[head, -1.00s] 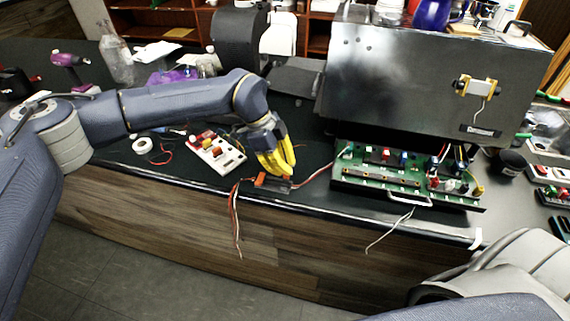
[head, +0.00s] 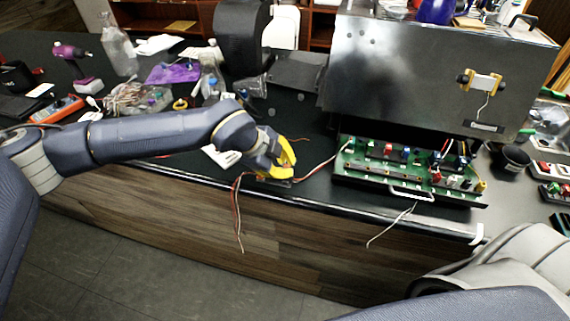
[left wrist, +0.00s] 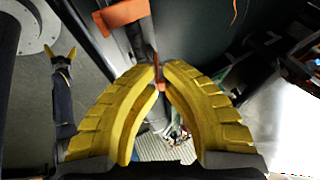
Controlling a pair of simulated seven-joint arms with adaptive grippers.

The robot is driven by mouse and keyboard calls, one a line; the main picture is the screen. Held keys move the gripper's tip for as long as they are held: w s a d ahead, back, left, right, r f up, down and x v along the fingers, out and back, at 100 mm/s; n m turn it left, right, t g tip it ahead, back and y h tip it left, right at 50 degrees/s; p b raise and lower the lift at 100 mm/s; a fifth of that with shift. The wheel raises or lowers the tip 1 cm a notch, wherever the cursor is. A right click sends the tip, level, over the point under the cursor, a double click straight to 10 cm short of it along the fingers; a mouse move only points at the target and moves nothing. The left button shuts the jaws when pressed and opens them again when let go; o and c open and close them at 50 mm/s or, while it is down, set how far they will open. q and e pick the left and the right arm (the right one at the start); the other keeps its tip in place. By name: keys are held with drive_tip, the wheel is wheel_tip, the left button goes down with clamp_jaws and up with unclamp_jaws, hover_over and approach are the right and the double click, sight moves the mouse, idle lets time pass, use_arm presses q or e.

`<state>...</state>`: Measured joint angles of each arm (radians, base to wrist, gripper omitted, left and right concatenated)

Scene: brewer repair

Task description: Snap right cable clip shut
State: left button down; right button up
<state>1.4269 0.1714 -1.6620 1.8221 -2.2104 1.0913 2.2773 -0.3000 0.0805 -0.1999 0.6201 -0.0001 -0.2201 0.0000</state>
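My left gripper (head: 284,158) is at the front edge of the counter, over the spot with the cable clip. Most of the clip is hidden in the head view. In the left wrist view, the yellow fingertips (left wrist: 159,72) come nearly together, with a thin brownish strip at the tips. A small orange piece (left wrist: 160,87) shows between the fingers; I cannot tell if it is gripped. An orange clip part (left wrist: 122,14) on a dark bar lies just beyond. My right gripper (left wrist: 62,55) shows far off in the left wrist view, with fingers spread and empty.
Loose wires (head: 237,215) hang over the counter's front edge. A wire runs right to the green circuit board (head: 378,172) in its tray, below the metal brewer (head: 420,75). A white panel (head: 220,156) is partly hidden behind my left arm.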

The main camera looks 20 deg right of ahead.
use_arm(q)
drive_tip(key=shift+f, duration=0.1)
drive_tip(key=c, duration=1.5)
unclamp_jaws()
drive_tip(key=v, duration=1.2)
drive_tip(key=shift+w, duration=0.1)
